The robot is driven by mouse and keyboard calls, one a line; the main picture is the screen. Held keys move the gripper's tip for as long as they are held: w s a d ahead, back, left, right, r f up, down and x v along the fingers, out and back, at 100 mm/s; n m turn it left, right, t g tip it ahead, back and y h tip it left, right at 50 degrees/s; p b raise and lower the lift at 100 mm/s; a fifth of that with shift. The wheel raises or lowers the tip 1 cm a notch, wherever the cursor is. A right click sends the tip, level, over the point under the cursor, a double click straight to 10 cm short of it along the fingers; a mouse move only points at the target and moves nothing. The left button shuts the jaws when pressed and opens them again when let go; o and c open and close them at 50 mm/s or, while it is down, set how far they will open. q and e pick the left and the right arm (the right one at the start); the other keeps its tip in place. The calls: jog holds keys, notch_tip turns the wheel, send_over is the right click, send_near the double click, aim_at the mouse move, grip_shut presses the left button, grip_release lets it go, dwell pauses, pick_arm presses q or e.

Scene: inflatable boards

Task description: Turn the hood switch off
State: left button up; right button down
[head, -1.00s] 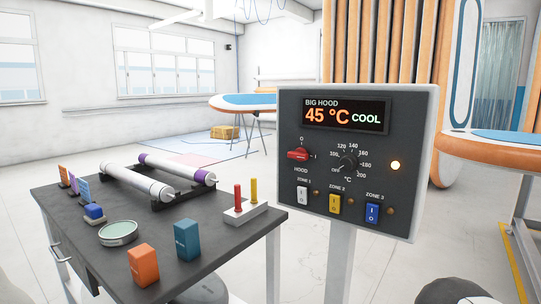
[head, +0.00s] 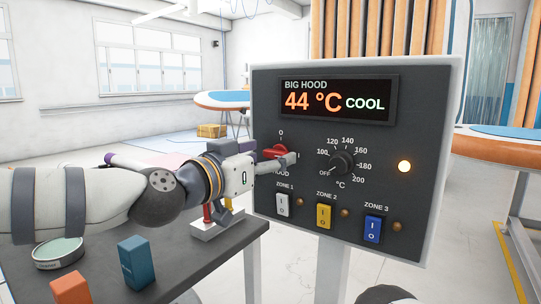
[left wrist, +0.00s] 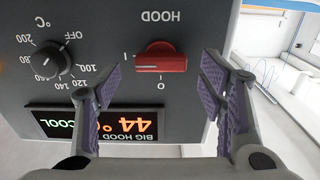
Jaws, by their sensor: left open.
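The red hood switch (head: 275,151) is on the dark face of the control panel (head: 300,232), left of the temperature dial (head: 341,163). The upside-down left wrist view shows its red handle (left wrist: 160,62) lying level, its pale line toward the "I" mark rather than the "0". My left gripper (head: 284,160) is in front of the switch and partly covers it in the head view. In the wrist view its purple-padded fingers (left wrist: 162,80) are open, one on each side of the handle, with gaps to it. My right gripper is not in view.
The display (head: 338,100) reads 44 °C COOL. White, yellow (head: 324,216) and blue (head: 372,229) zone switches sit below the hood switch and dial. A dark table (head: 195,255) with boxes and a round tin (head: 58,252) is under my left arm.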

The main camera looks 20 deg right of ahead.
pick_arm(q)
jog(key=shift+x, duration=0.95)
jog(key=c, duration=1.2)
